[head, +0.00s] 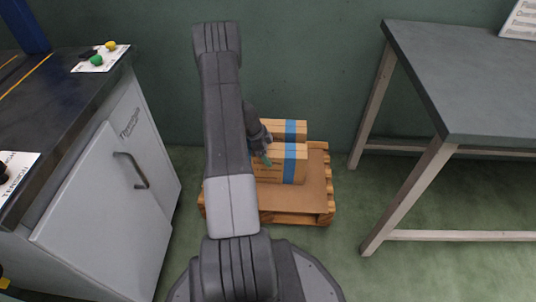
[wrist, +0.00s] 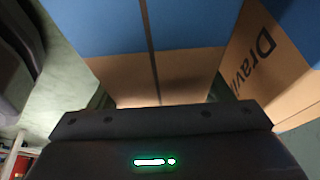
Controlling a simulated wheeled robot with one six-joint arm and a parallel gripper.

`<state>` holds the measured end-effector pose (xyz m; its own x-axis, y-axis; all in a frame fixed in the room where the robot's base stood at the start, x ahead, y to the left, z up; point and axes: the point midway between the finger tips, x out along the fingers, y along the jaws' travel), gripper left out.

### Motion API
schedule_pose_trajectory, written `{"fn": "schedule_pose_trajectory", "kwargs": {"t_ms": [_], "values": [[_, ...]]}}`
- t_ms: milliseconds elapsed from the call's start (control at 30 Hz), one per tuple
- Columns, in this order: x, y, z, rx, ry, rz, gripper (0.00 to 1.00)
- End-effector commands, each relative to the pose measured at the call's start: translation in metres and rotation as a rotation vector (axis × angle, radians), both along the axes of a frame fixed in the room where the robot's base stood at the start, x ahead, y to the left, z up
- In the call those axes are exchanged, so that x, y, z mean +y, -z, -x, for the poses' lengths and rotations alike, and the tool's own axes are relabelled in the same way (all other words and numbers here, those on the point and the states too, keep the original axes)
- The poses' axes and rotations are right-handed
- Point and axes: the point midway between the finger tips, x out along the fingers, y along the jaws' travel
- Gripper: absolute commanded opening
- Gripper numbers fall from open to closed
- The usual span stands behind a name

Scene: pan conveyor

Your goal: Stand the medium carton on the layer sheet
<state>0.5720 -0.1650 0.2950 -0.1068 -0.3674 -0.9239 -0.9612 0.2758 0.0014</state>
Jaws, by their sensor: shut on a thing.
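My gripper (head: 266,158) is low over the pallet and shut on a brown carton with a blue band (head: 290,172). I take this to be the medium carton. In the wrist view the held carton (wrist: 150,75) fills the middle, between the fingers. It looks upright, on or just above the brown layer sheet (head: 300,200); I cannot tell whether it touches. A second blue-banded carton (head: 297,126) stands right behind it. A carton with printed letters (wrist: 265,60) is close on the right in the wrist view. My arm hides the left part of the pallet.
The wooden pallet (head: 310,219) stands on the green floor against the wall. A grey table (head: 470,75) is to the right, and a grey cabinet (head: 110,180) under a dark conveyor top is to the left. The front of the sheet is bare.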

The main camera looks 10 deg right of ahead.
Motion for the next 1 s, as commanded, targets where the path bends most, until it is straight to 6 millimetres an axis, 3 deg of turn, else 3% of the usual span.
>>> {"fn": "schedule_pose_trajectory", "kwargs": {"t_ms": [300,333,433,833,1000], "values": [[0.0,0.002,-0.001,-0.002,0.0,0.001,0.07],[0.0,0.001,0.0,0.0,0.001,0.0,0.76],[0.0,0.001,0.0,0.0,0.001,0.0,0.94],[0.0,-0.004,0.0,0.0,0.0,0.0,0.94],[0.012,-0.035,-0.005,-0.004,-0.002,0.0,0.94]]}}
